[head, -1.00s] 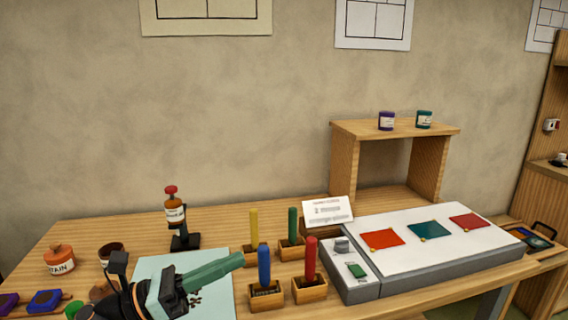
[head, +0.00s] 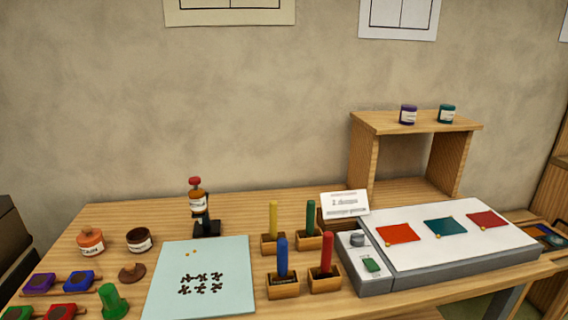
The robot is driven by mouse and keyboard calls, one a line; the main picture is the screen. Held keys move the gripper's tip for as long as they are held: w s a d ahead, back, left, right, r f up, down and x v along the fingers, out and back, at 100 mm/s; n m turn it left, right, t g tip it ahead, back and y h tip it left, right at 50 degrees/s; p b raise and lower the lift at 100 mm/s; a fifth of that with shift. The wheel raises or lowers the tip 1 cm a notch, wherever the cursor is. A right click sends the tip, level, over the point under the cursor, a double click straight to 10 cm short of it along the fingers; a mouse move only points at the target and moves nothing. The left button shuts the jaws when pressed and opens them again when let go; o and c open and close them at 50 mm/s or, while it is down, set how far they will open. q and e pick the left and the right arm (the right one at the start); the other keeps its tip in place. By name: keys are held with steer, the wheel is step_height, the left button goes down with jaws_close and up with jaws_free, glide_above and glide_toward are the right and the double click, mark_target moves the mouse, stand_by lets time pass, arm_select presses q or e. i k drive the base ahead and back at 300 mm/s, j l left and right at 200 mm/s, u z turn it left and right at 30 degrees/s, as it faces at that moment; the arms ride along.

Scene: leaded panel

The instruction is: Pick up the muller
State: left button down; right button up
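A green, knob-shaped piece with a wider foot (head: 113,301) stands at the lower left, left of the pale blue sheet; it looks most like the muller, but I cannot be sure. A brown disc with a small knob (head: 131,271) lies just behind it, apart from it. The pale blue sheet (head: 235,260) carries several dark marks and two small yellowish bits. Neither of my grippers is in view, so I cannot see whether they hold anything.
Left are an orange-brown jar (head: 91,242), a dark open pot (head: 139,240) and colour pans (head: 78,277). Coloured sticks in wooden holders (head: 283,289) and a grey-white panel (head: 455,255) are to the right.

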mark_target(115, 306)
steer(key=u, duration=1.35)
